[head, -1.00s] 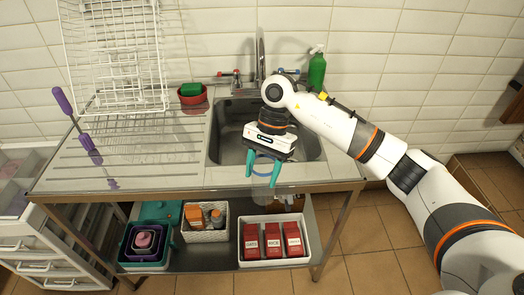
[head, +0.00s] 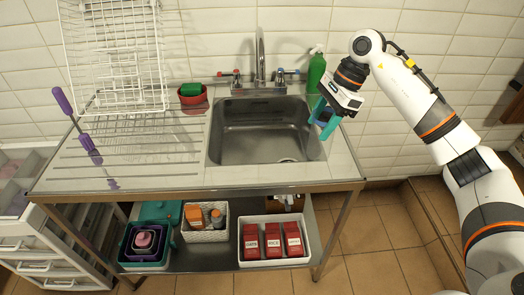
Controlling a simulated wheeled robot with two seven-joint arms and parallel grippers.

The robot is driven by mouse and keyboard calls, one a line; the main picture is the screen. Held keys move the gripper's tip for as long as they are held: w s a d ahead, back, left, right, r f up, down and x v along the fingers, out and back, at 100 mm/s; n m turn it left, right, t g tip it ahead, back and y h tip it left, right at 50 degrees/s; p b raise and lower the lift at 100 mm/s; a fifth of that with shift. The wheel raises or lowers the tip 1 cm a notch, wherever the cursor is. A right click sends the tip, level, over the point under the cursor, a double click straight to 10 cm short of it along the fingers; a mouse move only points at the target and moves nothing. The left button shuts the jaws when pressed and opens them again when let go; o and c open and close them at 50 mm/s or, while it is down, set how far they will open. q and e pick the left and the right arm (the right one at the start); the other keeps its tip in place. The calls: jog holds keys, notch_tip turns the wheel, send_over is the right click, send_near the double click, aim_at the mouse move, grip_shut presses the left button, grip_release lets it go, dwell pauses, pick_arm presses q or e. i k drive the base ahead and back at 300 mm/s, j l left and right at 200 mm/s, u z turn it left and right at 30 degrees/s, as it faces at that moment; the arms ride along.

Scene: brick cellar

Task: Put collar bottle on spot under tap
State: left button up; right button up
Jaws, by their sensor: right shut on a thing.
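My right gripper (head: 322,118) is at the right rim of the sink, above the counter. Its teal fingers are shut on a small dark blue thing (head: 325,116), which looks like part of the collar bottle. The fingers and wrist hide most of it, so I cannot tell its full shape or whether it touches the counter. The tap (head: 260,58) rises behind the sink basin (head: 250,138). The basin looks empty, with a round drain (head: 287,160) near its front right. I see no marked spot under the tap. My left gripper is not in view.
A green spray bottle (head: 316,72) stands behind my right gripper. A red bowl (head: 192,97) with a green sponge and a white dish rack (head: 120,60) are on the left. The front counter strip is clear.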

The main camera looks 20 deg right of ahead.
aim_at(262, 150)
jog(key=i, duration=1)
